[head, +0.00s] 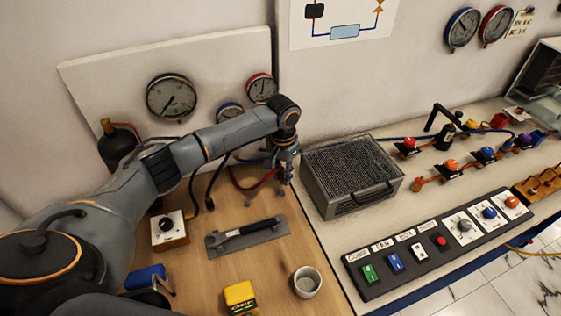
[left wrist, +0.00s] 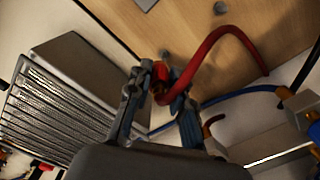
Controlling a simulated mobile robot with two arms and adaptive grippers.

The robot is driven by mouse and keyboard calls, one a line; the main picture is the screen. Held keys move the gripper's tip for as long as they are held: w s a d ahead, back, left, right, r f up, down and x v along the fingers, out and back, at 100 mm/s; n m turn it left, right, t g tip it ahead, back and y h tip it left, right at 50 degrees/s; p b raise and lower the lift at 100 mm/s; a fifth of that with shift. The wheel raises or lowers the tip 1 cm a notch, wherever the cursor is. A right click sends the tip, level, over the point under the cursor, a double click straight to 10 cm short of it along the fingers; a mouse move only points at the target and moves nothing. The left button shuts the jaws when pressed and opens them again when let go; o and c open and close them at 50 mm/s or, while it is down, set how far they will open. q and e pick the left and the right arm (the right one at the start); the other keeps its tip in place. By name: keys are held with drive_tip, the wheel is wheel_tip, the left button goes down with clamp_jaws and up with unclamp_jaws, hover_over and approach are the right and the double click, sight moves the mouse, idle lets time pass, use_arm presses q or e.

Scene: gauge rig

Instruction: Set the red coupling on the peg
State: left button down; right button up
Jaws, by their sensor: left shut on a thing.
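My left gripper (head: 284,176) is in the head view at the back right of the wooden board, left of the grey mesh-topped box. In the left wrist view its fingers (left wrist: 160,94) are shut on the red coupling (left wrist: 161,78), at the end of a red hose (left wrist: 212,40). The hose curves up and away to the right. It also shows as a red hose (head: 262,182) in the head view, where the gripper hides the coupling. I cannot make out the peg for certain in either view. My right gripper is not in view.
The mesh-topped box (head: 345,172) stands close to the right of the gripper. A blue hose (left wrist: 240,93) passes near the fingers. A grey tool on a plate (head: 245,237), a cup (head: 307,282) and a yellow block (head: 240,297) lie on the board. Gauges (head: 171,97) hang behind.

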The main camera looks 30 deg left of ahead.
use_arm(q)
drive_tip(key=shift+w+a+r, duration=0.35)
drive_tip(key=shift+w+a, duration=0.05)
drive_tip(key=shift+w, duration=0.05)
drive_tip(key=shift+r, duration=0.1)
drive_tip(key=shift+w, duration=0.1)
drive_tip(key=shift+r+p, duration=0.1)
drive_tip(key=shift+p, duration=0.55)
drive_tip(key=shift+f+b, duration=0.45)
drive_tip(key=shift+f, duration=0.4)
drive_tip(key=shift+f+b, duration=0.85)
drive_tip(key=shift+f, duration=1.05)
drive_tip(key=shift+p, duration=0.4)
